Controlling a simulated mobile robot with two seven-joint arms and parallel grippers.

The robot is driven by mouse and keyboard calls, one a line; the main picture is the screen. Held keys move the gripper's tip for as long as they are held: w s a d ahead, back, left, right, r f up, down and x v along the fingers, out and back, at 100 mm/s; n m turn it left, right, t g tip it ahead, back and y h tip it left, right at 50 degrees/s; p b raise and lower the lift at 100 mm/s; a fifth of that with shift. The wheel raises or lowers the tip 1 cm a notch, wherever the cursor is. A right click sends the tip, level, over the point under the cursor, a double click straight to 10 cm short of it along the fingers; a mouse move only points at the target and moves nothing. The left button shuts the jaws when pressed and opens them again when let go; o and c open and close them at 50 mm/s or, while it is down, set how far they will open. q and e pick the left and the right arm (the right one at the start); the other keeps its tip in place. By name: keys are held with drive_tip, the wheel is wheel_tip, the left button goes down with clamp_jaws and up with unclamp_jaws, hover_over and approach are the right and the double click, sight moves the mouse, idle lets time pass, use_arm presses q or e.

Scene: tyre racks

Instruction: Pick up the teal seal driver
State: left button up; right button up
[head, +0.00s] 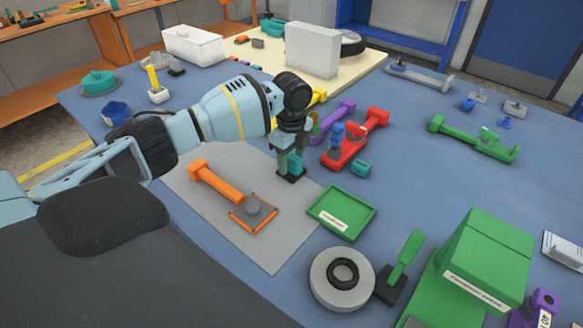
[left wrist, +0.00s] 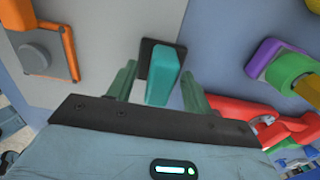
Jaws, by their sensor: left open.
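The teal seal driver (left wrist: 166,75) stands on a dark square base (left wrist: 148,60) in the left wrist view. In the head view, the driver (head: 295,166) and its dark base (head: 291,178) are partly hidden by my gripper, near the grey mat's upper right edge. My left gripper (head: 288,160) points down over it. In the left wrist view, the open fingers of this gripper (left wrist: 157,80) are on either side of the teal handle, with a visible gap on each side. My right gripper is not in view.
An orange tool (head: 214,181) lies left on the grey mat (head: 275,250). A red tool (head: 357,140) and a small teal part (head: 361,168) are to the right. A green tray (head: 342,213) is in front.

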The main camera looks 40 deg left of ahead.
sight(292, 156)
use_arm(q)
clamp_jaws()
idle(0.3)
drive_tip(key=shift+r, duration=0.15)
drive_tip(key=shift+r, duration=0.6)
wheel_tip(292, 156, up, 2)
drive_tip(key=shift+r, duration=0.25)
drive_tip(key=s+d, duration=0.1)
drive_tip(key=s, duration=0.4)
drive_tip(key=s+d+p, duration=0.1)
drive_tip(key=s, duration=0.4)
drive_tip(key=s+d+r+p, duration=0.1)
drive_tip(key=s, duration=0.4)
drive_tip(key=shift+s+d, duration=0.1)
drive_tip(key=shift+s, duration=0.25)
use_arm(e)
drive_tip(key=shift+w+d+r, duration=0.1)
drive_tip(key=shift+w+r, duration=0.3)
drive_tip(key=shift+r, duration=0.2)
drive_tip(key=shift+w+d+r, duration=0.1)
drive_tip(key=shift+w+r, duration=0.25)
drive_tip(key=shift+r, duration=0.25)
